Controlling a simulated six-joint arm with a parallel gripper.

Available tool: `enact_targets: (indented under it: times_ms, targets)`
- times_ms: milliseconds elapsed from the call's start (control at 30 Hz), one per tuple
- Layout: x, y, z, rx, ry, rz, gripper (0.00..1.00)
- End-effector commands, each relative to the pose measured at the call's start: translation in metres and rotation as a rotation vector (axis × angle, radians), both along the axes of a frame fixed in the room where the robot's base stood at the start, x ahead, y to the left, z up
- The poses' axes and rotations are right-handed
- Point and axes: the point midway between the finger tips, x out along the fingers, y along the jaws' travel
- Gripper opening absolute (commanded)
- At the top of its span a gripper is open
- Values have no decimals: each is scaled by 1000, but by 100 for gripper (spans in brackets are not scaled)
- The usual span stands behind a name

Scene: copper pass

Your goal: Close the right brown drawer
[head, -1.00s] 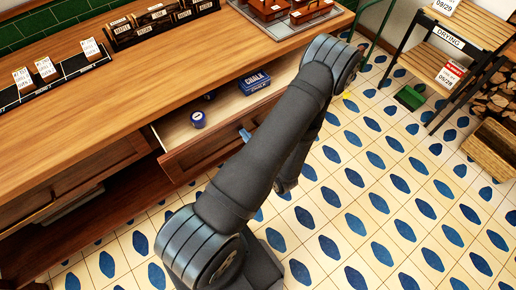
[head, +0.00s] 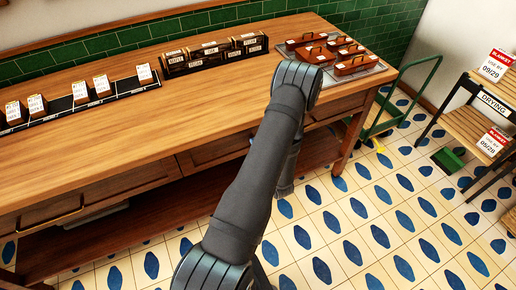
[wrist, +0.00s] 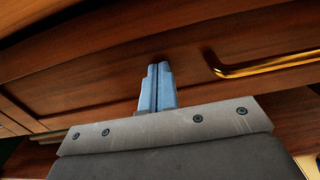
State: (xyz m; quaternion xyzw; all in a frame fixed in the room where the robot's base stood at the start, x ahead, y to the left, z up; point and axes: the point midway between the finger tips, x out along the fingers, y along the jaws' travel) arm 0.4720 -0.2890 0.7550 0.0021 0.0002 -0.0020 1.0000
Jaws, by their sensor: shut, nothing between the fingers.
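The right brown drawer (head: 213,152) has its wooden front in line with the counter front in the head view, and no open interior shows. My arm covers its right part. In the wrist view the drawer front (wrist: 95,80) fills the middle, with a brass handle (wrist: 265,68) to the right of my fingers. My gripper (wrist: 157,68) is shut and empty, its blue-grey fingertips pointing at the wooden front, touching it or very close. The fingertips are mostly hidden behind my arm in the head view.
The wooden counter (head: 150,130) carries label holders (head: 80,92), dark boxes (head: 210,52) and a tray of brown cases (head: 355,65). Another drawer with a brass handle (head: 55,215) is at left. A shelf rack (head: 470,125) stands right.

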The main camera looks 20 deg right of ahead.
Motion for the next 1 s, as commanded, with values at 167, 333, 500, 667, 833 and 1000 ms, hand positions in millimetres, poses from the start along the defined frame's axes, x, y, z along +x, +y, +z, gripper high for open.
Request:
enact_targets:
  times_ms: [167,333,500,667,833,1000]
  targets:
    - [8,-1,2,-8,-5,7,0]
    - [8,0,2,-8,-4,9,0]
    - [6,-1,2,-8,-4,8,0]
    - [-13,-1,2,-5,-2,3,0]
    - [-49,-2,1,2,0,-5,0]
    - [-82,-1,1,3,0,-6,0]
